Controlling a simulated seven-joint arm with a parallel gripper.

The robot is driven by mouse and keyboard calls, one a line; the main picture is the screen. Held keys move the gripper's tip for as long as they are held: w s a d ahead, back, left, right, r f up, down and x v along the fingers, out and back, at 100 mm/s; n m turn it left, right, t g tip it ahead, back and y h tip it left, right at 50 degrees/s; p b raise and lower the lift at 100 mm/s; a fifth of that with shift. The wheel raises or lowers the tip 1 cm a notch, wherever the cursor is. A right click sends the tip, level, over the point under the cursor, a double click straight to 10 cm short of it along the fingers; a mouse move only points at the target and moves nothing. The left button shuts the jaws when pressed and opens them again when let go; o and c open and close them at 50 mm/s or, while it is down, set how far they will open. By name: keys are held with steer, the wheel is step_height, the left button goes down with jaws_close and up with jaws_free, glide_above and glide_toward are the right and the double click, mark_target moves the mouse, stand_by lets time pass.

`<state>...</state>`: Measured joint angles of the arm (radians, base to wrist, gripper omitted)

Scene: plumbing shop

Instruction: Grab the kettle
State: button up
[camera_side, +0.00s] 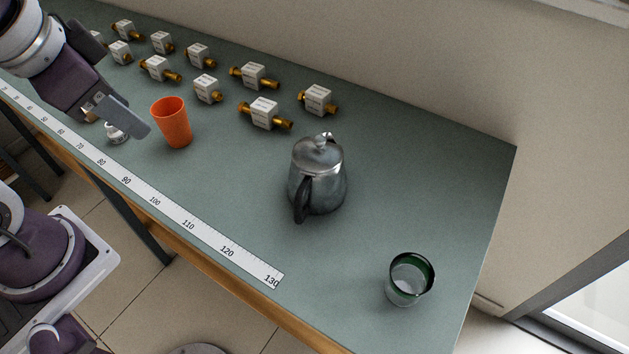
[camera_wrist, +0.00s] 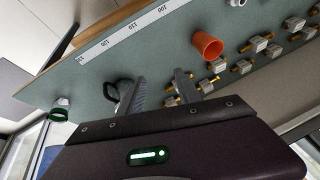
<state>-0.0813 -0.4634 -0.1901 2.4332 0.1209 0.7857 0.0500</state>
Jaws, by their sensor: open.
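The kettle (camera_side: 318,178) is a silver metal pot with a lid and a dark handle. It stands upright near the middle of the bench, its handle towards the front edge. In the wrist view the kettle (camera_wrist: 125,90) is mostly hidden behind a finger, with its dark handle showing. My gripper (camera_side: 122,116) is at the upper left in the side view, above the bench and well apart from the kettle. In the wrist view its two fingers (camera_wrist: 160,85) are spread, with nothing between them.
An orange cup (camera_side: 171,122) stands between my gripper and the kettle. Several boxed brass valves (camera_side: 265,112) line the back. A green-rimmed glass (camera_side: 409,279) stands near the right end. A ruler strip (camera_side: 188,224) runs along the front edge. A small white item (camera_side: 117,132) sits below my gripper.

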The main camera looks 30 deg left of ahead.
mark_target(313, 184)
steer(key=w+d+f+m+g+h, duration=0.1)
steer(key=w+d+f+m+h, duration=0.1)
steer(key=d+f, duration=0.4)
steer(key=w+d+f+m+g+h, duration=0.1)
steer(key=w+d+f+m+h, duration=0.1)
steer(key=w+d+f+m, duration=0.3)
steer(key=w+d+f+m+g+h, duration=0.1)
steer(key=w+d+f+m+h, duration=0.1)
steer(key=d+f, duration=0.5)
steer(key=shift+w+d+f+m, duration=0.1)
steer(key=shift+w+f+m, duration=0.3)
steer(key=shift+f, duration=0.25)
steer(key=shift+w+d+f+m, duration=0.1)
steer(key=shift+w+f+m, duration=0.25)
steer(key=shift+f, duration=0.3)
jaws_close()
